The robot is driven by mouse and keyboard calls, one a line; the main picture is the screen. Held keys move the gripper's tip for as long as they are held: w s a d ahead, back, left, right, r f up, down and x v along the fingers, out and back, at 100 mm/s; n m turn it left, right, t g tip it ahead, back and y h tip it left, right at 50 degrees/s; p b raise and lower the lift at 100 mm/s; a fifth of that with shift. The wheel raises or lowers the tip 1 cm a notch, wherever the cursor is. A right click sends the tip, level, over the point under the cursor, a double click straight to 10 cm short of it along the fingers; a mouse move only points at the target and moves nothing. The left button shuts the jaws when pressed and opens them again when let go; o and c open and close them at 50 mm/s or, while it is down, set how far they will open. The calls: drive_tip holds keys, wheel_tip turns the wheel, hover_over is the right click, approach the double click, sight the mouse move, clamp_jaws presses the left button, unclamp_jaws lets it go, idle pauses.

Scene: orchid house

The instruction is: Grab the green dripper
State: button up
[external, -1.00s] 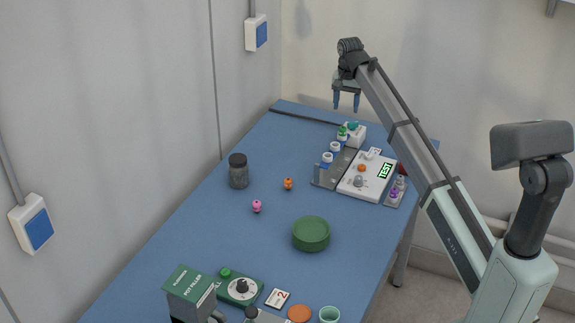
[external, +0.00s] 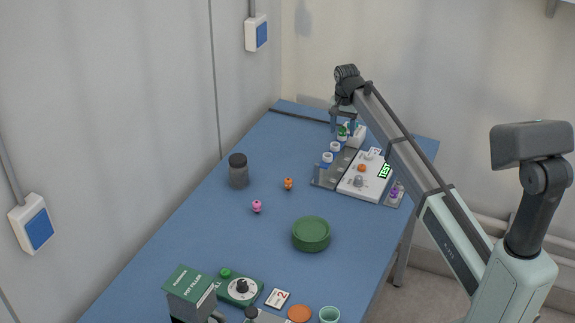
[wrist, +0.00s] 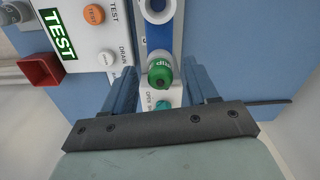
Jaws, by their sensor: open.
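The green dripper (wrist: 160,76) shows in the wrist view with its rounded green top towards the camera, in a line with a blue-and-white holder. In the external view the green dripper (external: 342,132) stands at the far end of the grey rack (external: 325,179). My gripper (external: 343,130) is over that end of the rack, pointing down. In the wrist view my gripper (wrist: 158,72) is open, with one blue finger on each side of the dripper. A gap shows on both sides, and the dripper's lower part is hidden.
A white TEST panel (external: 355,186) with knobs lies beside the rack. A teal knob (wrist: 163,105) sits close to the dripper. An orange piece (external: 288,184), a pink piece (external: 257,206), a dark-lidded jar (external: 238,172) and a green round container (external: 311,236) stand on the blue table.

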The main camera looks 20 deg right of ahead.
drive_tip(key=shift+c, duration=0.4)
clamp_jaws()
drive_tip(key=shift+r, duration=0.15)
